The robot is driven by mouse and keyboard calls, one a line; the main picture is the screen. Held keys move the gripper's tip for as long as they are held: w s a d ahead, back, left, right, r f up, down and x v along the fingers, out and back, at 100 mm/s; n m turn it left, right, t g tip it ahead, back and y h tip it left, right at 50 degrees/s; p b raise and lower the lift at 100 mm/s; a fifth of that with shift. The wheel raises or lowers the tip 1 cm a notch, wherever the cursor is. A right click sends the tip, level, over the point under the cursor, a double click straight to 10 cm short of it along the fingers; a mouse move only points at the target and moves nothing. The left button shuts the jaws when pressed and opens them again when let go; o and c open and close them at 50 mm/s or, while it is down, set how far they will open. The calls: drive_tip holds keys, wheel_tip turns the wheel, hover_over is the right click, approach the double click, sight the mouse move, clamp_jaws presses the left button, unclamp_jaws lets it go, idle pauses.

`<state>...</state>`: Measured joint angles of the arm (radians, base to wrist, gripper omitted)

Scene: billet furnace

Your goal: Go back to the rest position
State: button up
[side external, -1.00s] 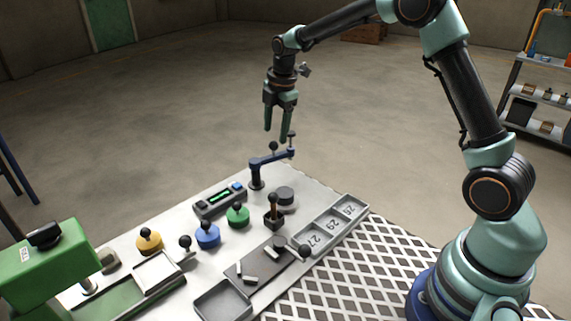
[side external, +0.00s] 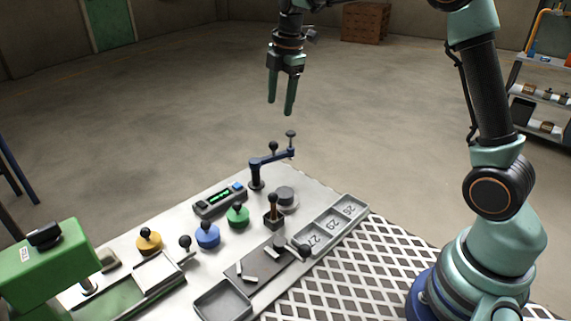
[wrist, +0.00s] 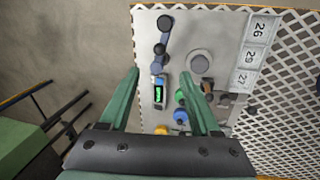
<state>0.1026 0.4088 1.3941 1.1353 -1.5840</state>
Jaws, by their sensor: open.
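My gripper (side external: 281,108) hangs in the air above the far end of the work table, its two green fingers apart and nothing between them. It points down, well clear of the blue crank arm (side external: 270,160) below it. In the wrist view my gripper (wrist: 160,78) is also open, with the table seen from above between and beyond the fingers.
The white table (side external: 310,188) carries a display box (side external: 220,200), green (side external: 238,217), blue (side external: 207,236) and yellow (side external: 149,242) knobs, a lever (side external: 273,212) and numbered trays (side external: 331,225). A green machine (side external: 50,265) stands front left. The air around my gripper is free.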

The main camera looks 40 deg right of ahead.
drive_tip(key=s+a+r+m+t, duration=0.25)
drive_tip(key=s+r+m, duration=0.25)
drive_tip(key=s+m, duration=0.55)
drive_tip(key=s+a+f+m, duration=0.1)
drive_tip(key=s+m, duration=0.2)
drive_tip(key=s, duration=0.2)
drive_tip(key=s+a+f+m, duration=0.1)
drive_tip(key=s+f+m, duration=0.1)
drive_tip(key=s, duration=0.4)
drive_tip(key=shift+s+a+f+m+t, duration=0.25)
drive_tip(key=shift+a+f+m+t, duration=0.1)
drive_tip(key=shift+m, duration=0.4)
